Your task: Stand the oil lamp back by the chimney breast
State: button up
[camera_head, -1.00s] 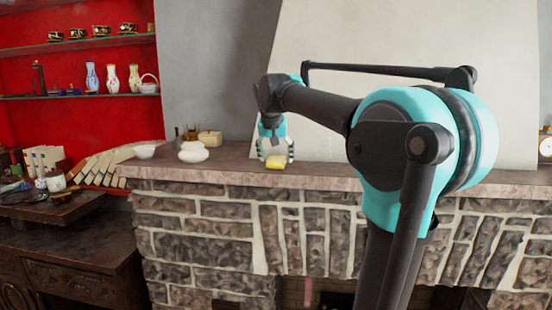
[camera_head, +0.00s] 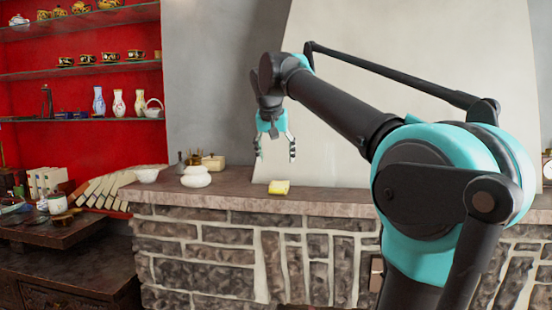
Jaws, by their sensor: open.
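My gripper (camera_head: 275,151) is open and empty, pointing down above the stone mantel shelf (camera_head: 345,203). A small yellow thing (camera_head: 279,187) rests on the shelf below it, near the front edge, with a clear gap between them. It is too small to tell whether this is the oil lamp. The pale chimney breast (camera_head: 340,140) rises behind the shelf, partly hidden by my arm. I cannot make out an oil lamp for certain elsewhere.
Shelves with vases and cups (camera_head: 99,101) hang on the red wall. The shelf right of the yellow thing looks clear.

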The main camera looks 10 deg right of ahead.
aim_at(196, 175)
jog(key=i+j, duration=0.1)
jog(key=j, duration=0.65)
jog(key=i+j+u, duration=0.1)
jog(key=j, duration=0.25)
jog(key=i+j, duration=0.15)
jog(key=j, duration=0.2)
